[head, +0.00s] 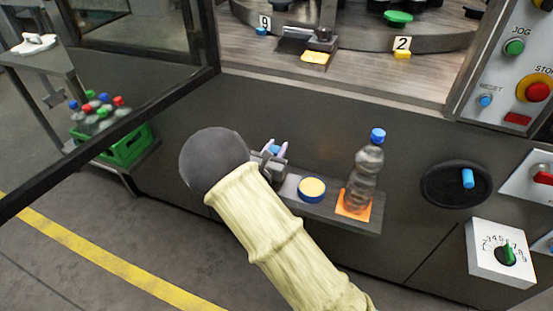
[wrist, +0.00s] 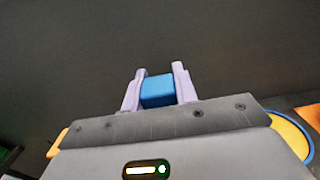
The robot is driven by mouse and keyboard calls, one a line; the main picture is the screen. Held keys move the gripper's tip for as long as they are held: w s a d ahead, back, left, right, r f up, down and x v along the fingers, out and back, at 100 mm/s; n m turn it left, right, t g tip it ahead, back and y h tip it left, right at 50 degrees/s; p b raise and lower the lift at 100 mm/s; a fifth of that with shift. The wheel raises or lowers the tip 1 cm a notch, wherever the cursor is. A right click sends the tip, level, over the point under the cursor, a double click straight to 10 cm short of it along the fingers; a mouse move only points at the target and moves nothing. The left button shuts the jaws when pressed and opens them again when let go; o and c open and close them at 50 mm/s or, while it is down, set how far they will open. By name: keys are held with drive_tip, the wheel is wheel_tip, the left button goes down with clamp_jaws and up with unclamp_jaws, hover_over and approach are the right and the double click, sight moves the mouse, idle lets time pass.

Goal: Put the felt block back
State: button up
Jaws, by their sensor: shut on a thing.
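My gripper (head: 276,147) is shut on a small blue block, apparently the felt block (wrist: 158,91). The block sits between the two lilac fingers in the wrist view, with its blue face showing. In the head view only a little of the block (head: 274,150) shows between the fingers. My gripper is over or near the left end of the grey shelf (head: 335,217); my arm hides that end. I cannot tell whether the block touches anything below. A dark wall fills most of the wrist view beyond the fingers.
On the shelf, right of my gripper, are a round yellow-topped blue tin (head: 312,188) and a blue-capped bottle (head: 366,175) on an orange pad (head: 354,206). A handwheel (head: 450,185) and dial box (head: 500,255) are farther right. A green bottle crate (head: 125,148) and open door frame are left.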

drive_tip(key=shift+f+b, duration=0.4)
drive_tip(key=shift+f, duration=1.4)
drive_tip(key=shift+f, duration=0.2)
drive_tip(key=o, duration=1)
drive_tip(key=shift+c, duration=0.2)
drive_tip(key=shift+r, duration=0.1)
drive_tip(key=shift+r, duration=0.15)
drive_tip(key=p+v, duration=0.1)
drive_tip(key=v, duration=1.1)
